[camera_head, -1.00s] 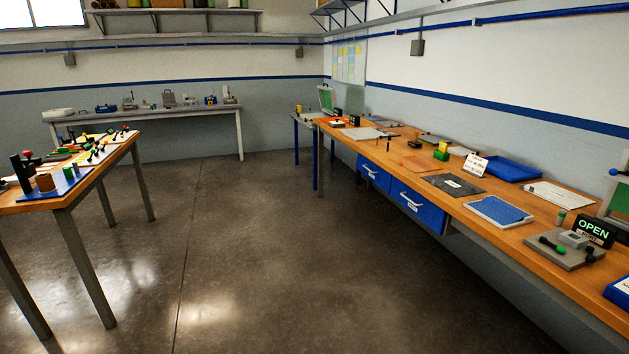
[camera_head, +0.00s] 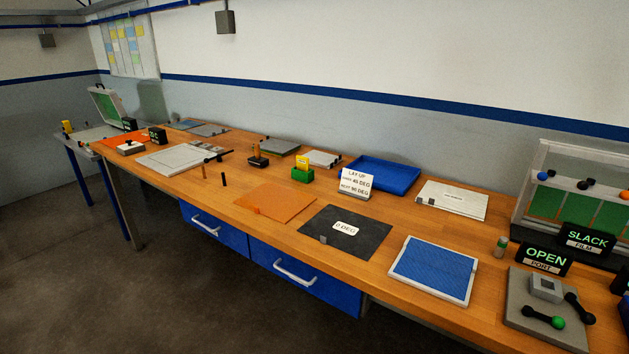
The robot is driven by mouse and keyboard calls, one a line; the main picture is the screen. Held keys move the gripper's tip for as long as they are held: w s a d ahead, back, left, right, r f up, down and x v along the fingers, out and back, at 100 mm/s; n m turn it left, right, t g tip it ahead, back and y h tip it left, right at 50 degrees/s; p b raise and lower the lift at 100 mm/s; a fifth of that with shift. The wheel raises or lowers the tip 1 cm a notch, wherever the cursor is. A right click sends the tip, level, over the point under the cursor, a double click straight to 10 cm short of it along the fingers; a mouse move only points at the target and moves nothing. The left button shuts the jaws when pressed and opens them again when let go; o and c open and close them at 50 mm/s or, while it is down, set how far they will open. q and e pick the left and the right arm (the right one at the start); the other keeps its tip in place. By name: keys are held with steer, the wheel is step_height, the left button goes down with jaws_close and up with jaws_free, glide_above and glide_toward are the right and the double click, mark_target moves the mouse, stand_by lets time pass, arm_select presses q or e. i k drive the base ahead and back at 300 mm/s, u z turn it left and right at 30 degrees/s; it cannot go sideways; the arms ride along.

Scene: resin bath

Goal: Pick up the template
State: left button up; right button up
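No item in view is legibly marked as the template, and I cannot tell which one it is. Flat pieces on the wooden bench (camera_head: 225,208) include an orange sheet (camera_head: 276,201), a black sheet with a "0 DEG" label (camera_head: 370,238), and a blue panel in a pale frame (camera_head: 432,268). A white plate (camera_head: 455,200) with a small label, too small to read, lies behind the blue panel. Neither of my grippers shows in the head view.
A blue tray (camera_head: 381,176) and a "LAY-UP" sign (camera_head: 355,183) stand behind the black sheet. An "OPEN PORT" sign (camera_head: 543,257) and a grey fixture (camera_head: 520,312) are at the right. Blue drawers (camera_head: 305,275) are below the bench front. Floor at the lower left is clear.

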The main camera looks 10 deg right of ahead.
mark_target(278, 202)
steer(key=z, duration=0.3)
steer(key=i, duration=1.05)
steer(key=z, duration=0.3)
